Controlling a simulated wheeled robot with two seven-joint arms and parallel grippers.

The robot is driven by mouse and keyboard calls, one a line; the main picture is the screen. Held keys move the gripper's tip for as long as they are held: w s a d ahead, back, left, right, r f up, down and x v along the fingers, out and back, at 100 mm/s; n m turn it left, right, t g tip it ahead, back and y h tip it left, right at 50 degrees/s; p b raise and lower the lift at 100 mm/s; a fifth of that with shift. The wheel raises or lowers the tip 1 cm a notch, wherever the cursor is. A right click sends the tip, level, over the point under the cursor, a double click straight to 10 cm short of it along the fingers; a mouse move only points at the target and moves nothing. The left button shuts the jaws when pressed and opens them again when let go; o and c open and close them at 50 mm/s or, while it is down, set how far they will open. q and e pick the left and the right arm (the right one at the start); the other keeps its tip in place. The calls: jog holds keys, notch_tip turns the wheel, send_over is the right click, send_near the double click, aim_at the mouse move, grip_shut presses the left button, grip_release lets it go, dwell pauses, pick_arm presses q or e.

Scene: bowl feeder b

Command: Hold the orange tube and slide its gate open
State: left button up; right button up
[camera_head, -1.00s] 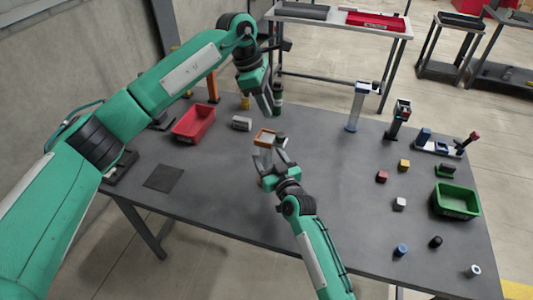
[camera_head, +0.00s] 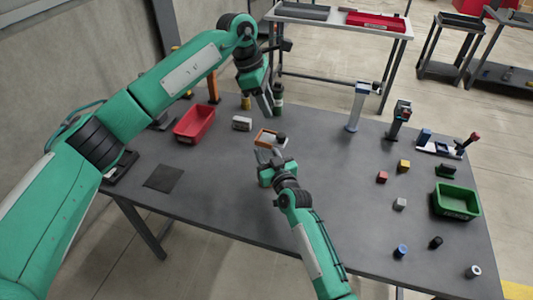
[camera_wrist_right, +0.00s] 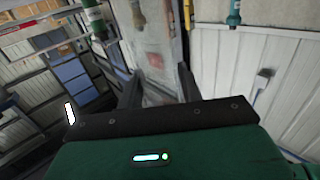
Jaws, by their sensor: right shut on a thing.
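The orange tube (camera_head: 262,132) has an orange rim around a pale, see-through body and stands near the middle of the table. A black knob (camera_head: 282,139) shows at its right side. My right gripper (camera_head: 268,155) is shut on the tube from the near side. In the right wrist view, the pale tube body (camera_wrist_right: 153,45) lies between the two dark fingers. My left gripper (camera_head: 270,105) hangs above and beyond the tube, pointing down, apart from it. Its finger gap is not clear. The gate itself cannot be made out.
A red bin (camera_head: 194,123) and a grey block (camera_head: 242,123) lie left of the tube. A blue-and-white post (camera_head: 357,105) and a dark post (camera_head: 399,121) stand at the back right. Small blocks and a green bin (camera_head: 457,202) lie right.

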aim_at(282, 134)
pick_arm(q)
jog(key=shift+o, duration=1.3)
jog(key=d+r+n+y, duration=0.3)
jog(key=d+n+y, duration=0.1)
jog(key=n, duration=0.2)
jog(key=shift+t, duration=0.3)
jog(key=f, duration=1.2)
jog(key=shift+s, duration=0.35)
jog(key=shift+d, duration=0.1)
grip_shut()
